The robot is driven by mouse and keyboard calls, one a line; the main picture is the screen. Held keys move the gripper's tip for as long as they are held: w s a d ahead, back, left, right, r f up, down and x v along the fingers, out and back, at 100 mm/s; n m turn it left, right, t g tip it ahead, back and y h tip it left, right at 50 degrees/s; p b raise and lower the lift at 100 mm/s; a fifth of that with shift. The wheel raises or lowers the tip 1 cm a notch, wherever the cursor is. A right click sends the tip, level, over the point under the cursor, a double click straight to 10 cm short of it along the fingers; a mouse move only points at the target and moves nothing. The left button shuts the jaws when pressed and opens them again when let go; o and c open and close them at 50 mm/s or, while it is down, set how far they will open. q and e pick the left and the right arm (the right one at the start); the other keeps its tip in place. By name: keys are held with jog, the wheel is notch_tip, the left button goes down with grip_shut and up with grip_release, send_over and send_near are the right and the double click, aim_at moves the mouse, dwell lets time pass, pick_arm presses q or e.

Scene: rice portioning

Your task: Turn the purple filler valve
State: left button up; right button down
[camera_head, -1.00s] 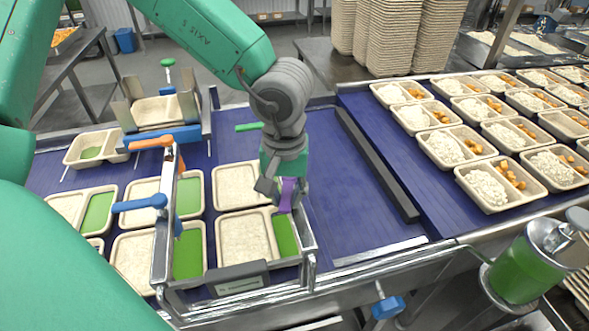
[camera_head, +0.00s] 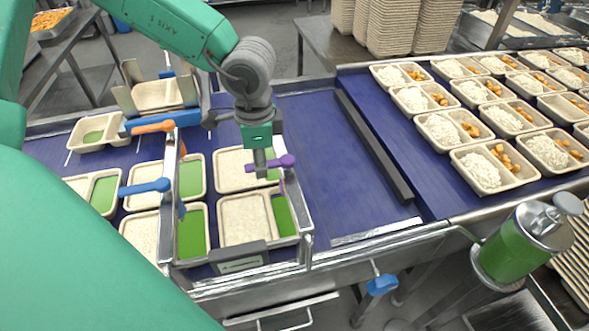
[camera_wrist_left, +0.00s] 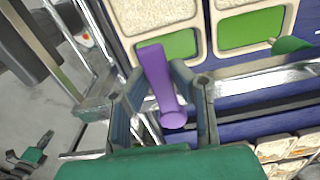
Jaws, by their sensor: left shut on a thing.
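The purple filler valve (camera_head: 284,161) is a small lever handle on the metal filler frame. In the head view it lies roughly sideways, with its rounded end to the right. My left gripper (camera_head: 263,163) reaches down from above and is shut on this valve. In the left wrist view the purple valve (camera_wrist_left: 157,75) runs between the two grey fingers of my left gripper (camera_wrist_left: 152,84). Part of the lever is hidden by the gripper in the head view. My right gripper is not in view.
An orange valve (camera_head: 153,127) and a blue valve (camera_head: 145,187) sit left on the filler frame (camera_head: 240,262). Trays with rice and green fill stand beneath. A dark rail (camera_head: 372,145) divides the blue conveyor; its middle is clear. Filled trays stand right.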

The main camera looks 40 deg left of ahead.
pick_arm(q)
jog(key=o, duration=2)
jog(key=shift+w+a, duration=0.15)
jog(key=shift+a, duration=0.1)
jog(key=shift+c, duration=0.2)
jog(key=shift+a+f, duration=0.1)
jog(key=shift+a, duration=0.1)
jog(key=shift+d+r, duration=0.2)
jog(key=shift+r, duration=1)
jog(key=shift+d+r, duration=0.2)
jog(key=shift+r, duration=1)
jog(key=shift+a+r, duration=0.15)
jog(key=shift+r, duration=0.65)
jog(key=shift+a+r, duration=0.15)
jog(key=shift+r, duration=0.65)
jog(key=shift+d, duration=0.1)
jog(key=shift+d+r, duration=0.1)
jog(key=shift+d, duration=0.05)
